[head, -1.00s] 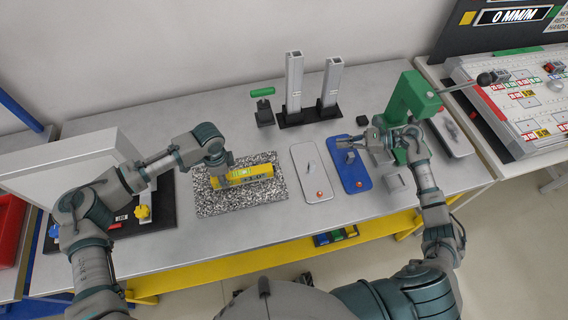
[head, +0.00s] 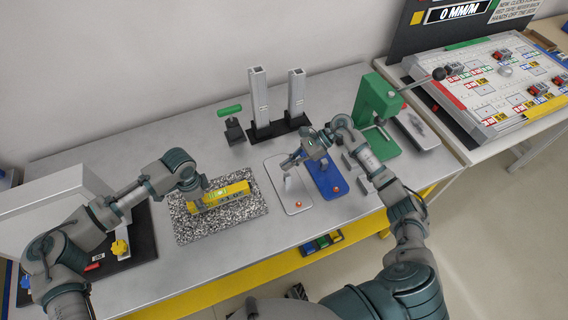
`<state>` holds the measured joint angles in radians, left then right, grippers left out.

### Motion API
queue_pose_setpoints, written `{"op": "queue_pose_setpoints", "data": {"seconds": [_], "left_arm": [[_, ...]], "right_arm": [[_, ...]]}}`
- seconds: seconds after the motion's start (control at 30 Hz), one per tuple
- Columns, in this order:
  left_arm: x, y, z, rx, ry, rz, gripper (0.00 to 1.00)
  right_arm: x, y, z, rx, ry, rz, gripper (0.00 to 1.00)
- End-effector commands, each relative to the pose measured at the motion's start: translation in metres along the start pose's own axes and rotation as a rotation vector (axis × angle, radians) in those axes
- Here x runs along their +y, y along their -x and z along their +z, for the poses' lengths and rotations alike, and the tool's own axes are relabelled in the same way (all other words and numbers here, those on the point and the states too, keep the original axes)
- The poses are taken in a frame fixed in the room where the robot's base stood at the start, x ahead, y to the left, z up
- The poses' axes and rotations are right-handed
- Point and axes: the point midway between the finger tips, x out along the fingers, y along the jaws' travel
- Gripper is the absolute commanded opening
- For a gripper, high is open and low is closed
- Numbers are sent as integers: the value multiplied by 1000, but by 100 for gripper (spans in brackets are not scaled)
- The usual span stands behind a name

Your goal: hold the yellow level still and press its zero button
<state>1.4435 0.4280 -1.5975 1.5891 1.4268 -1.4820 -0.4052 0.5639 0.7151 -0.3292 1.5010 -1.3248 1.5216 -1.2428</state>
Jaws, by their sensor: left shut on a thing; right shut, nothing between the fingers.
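The yellow level (head: 232,191) lies on the speckled granite plate (head: 240,217) at the left middle of the bench. My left gripper (head: 194,203) is shut on the level at its left end, from above; the fingertips are partly hidden. The level's zero button is too small to make out. My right gripper (head: 288,163) is shut and empty, above the far part of the white tray (head: 294,204), to the right of the level and apart from it.
A blue tray (head: 331,190) is beside the white one. Two metal posts (head: 259,98) and a green-handled tool (head: 231,112) stand behind. A green press (head: 374,104) is at the right.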

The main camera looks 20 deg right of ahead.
Motion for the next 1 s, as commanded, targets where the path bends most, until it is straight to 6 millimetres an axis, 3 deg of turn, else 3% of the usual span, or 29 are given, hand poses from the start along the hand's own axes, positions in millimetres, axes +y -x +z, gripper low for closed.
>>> {"op": "queue_pose_setpoints", "data": {"seconds": [0.2, 0.43, 0.63, 1.0], "left_arm": [[1, 0, 0, -1, -2, 2, 0], [1, 0, 0, -1, -1, 1, 0], [0, 0, 0, -1, -1, 2, 0], [0, 0, 0, -1, 0, 1, 0]], "right_arm": [[1, -50, 1, -5, 0, 3, 0], [0, -89, 10, -4, 1, 1, 0], [0, -104, 19, -3, -1, 0, 0], [0, -106, 20, -1, -1, -1, 0]]}}
